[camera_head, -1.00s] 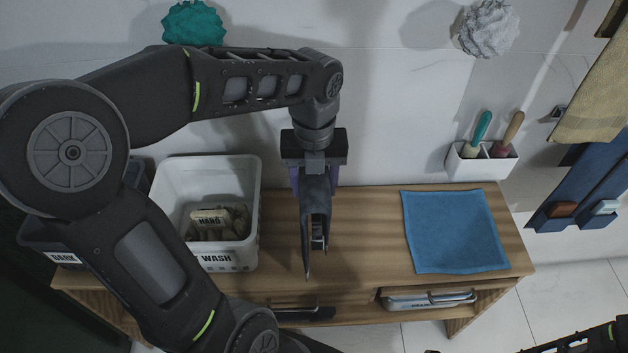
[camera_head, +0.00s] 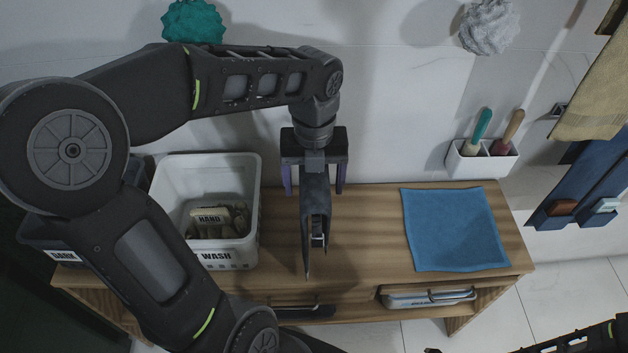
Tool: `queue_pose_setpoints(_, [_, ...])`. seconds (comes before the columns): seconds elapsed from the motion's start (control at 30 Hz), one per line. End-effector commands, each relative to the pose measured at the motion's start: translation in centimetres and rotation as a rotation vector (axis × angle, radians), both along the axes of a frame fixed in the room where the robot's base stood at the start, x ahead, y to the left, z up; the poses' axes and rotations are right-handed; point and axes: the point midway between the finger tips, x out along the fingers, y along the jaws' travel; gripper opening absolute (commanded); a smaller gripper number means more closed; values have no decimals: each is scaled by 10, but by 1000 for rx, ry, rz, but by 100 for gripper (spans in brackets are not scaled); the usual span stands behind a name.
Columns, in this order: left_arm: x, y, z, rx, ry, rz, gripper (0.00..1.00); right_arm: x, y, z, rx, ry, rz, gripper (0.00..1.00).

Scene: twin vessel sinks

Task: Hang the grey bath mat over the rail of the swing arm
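I cannot make out the grey bath mat or the swing arm's rail in this view. My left gripper (camera_head: 314,190) points down above the wooden bench (camera_head: 370,235), between the white basket and the blue cloth. Its two purplish fingers stand apart. A dark grey pointed part hangs between and below them; I cannot tell whether it belongs to the gripper. Part of my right arm shows at the bottom right corner, with its gripper out of clear sight.
A white basket (camera_head: 228,258) marked WASH stands left on the bench. A blue cloth (camera_head: 455,230) lies flat on the right. A white wall holder (camera_head: 470,167) has two handled tools. A tan towel (camera_head: 597,98) hangs right, above dark blue panels (camera_head: 592,178). The bench middle is clear.

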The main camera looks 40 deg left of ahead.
Motion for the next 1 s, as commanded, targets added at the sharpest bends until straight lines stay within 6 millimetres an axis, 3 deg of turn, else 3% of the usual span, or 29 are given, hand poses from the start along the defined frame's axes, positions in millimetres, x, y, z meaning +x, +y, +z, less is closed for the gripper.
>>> queue_pose_setpoints(0.17, [1, 0, 16, 0, -5, 1, 78, 0, 0, 1, 0, 0, 0, 36])
queue_pose_setpoints(0.53, [1, 0, 72, 1, -4, -1, 78, 0, 0, 4, 0, 0, 0, 36])
queue_pose_setpoints(1.0, [1, 0, 78, 0, -2, 0, 78, 0, 0, 4, 0, 0, 0, 36])
